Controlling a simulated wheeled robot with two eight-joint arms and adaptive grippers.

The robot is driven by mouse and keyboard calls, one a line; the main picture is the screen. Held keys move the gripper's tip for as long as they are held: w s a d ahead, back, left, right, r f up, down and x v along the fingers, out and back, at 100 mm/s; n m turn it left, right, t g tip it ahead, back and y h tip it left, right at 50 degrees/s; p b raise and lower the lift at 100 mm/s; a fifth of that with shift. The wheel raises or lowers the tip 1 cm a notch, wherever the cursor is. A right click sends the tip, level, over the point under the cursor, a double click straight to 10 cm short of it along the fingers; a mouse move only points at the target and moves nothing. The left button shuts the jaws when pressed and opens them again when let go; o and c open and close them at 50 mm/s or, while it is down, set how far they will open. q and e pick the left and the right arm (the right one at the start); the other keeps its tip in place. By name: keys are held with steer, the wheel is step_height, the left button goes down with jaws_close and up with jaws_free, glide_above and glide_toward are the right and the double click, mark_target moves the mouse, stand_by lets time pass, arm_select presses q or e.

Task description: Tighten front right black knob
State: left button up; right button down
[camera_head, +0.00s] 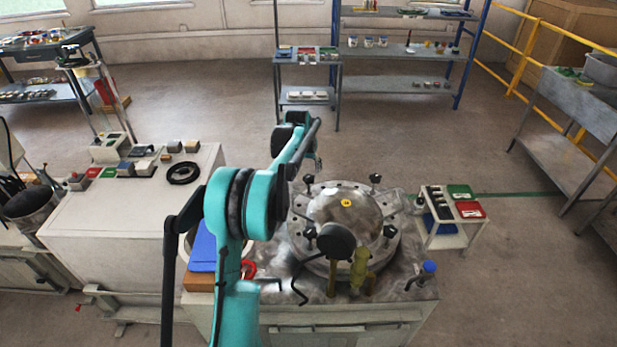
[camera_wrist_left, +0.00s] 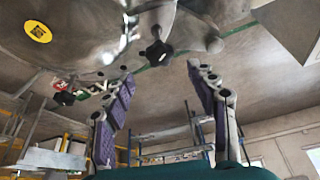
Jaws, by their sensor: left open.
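A round metal lid (camera_head: 345,208) with a yellow sticker sits on the machine, with black knobs around its rim. The front right black knob (camera_head: 389,231) shows on the lid's near right side. Other knobs show at the back left (camera_head: 308,180) and back right (camera_head: 376,180). My left gripper (camera_head: 318,163) is beyond the lid's back left rim, small and partly hidden by my arm. In the left wrist view it is open and empty (camera_wrist_left: 160,75). A black star-shaped knob (camera_wrist_left: 158,52) shows beyond the gap between its fingers, apart from them; I cannot tell which knob. My right gripper is not visible.
A white table (camera_head: 75,222) with small items and a black ring (camera_head: 183,172) stands left. A small cart (camera_head: 445,238) with red and green bins stands right of the machine. A blue-capped item (camera_head: 429,267) is at the machine's front right. Shelves stand behind; open floor lies between.

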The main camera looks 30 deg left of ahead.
mark_target(309, 177)
arm_select(q)
steer(key=b+x, duration=0.2)
steer(key=x, duration=0.5)
steer(key=shift+w+f, duration=0.15)
steer(key=shift+f, duration=0.2)
steer(key=c, duration=1.2)
